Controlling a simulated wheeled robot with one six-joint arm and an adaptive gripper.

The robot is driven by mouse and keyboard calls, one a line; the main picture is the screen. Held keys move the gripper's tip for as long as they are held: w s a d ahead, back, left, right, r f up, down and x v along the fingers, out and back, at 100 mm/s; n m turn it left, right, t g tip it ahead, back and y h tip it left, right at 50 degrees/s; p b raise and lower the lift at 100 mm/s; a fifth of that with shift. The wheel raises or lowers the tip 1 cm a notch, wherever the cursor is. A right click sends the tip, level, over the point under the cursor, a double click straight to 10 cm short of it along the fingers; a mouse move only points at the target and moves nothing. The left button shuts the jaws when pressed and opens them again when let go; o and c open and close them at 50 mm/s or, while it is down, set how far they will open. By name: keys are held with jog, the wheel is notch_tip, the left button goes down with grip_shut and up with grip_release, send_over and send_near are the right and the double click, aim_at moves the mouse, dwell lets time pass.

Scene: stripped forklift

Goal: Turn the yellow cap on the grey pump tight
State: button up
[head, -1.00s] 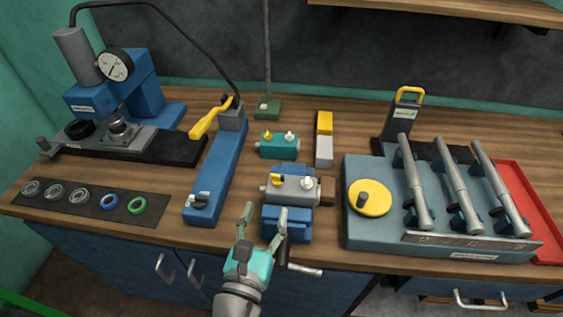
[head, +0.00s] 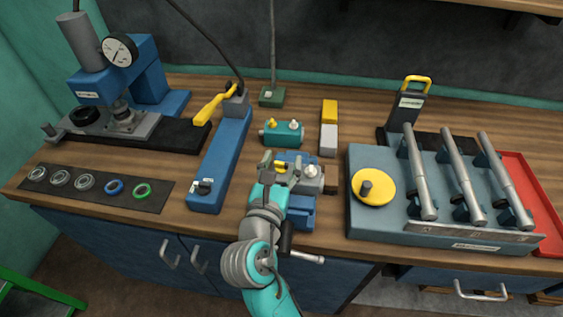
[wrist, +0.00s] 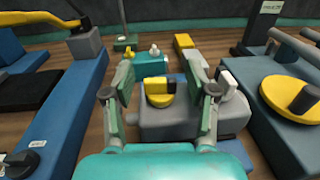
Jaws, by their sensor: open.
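The grey pump (head: 301,186) sits in a blue vise (head: 300,212) at the middle of the bench. In the wrist view the pump (wrist: 180,120) lies straight ahead of my gripper. The yellow cap (wrist: 159,91) has a raised bar on top and sits on the pump's left part, beside a white cap (wrist: 227,83) on its right. In the head view the yellow cap (head: 281,168) is partly hidden by my gripper. My gripper (head: 273,162) is open and empty. In the wrist view its fingers (wrist: 161,80) appear on either side of the yellow cap; contact cannot be told.
A teal pump (head: 282,133) with yellow and white caps stands behind. A blue lever tool (head: 221,160) lies to the left. A grey-blue stand (head: 400,235) with a yellow disc (head: 374,187) stands to the right. A yellow and grey block (head: 329,137) lies behind right.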

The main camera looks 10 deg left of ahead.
grip_shut()
jog(key=shift+h, duration=0.3)
jog(key=shift+m+h, duration=0.6)
grip_release()
jog(key=shift+s, duration=0.1)
jog(key=v, duration=1.2)
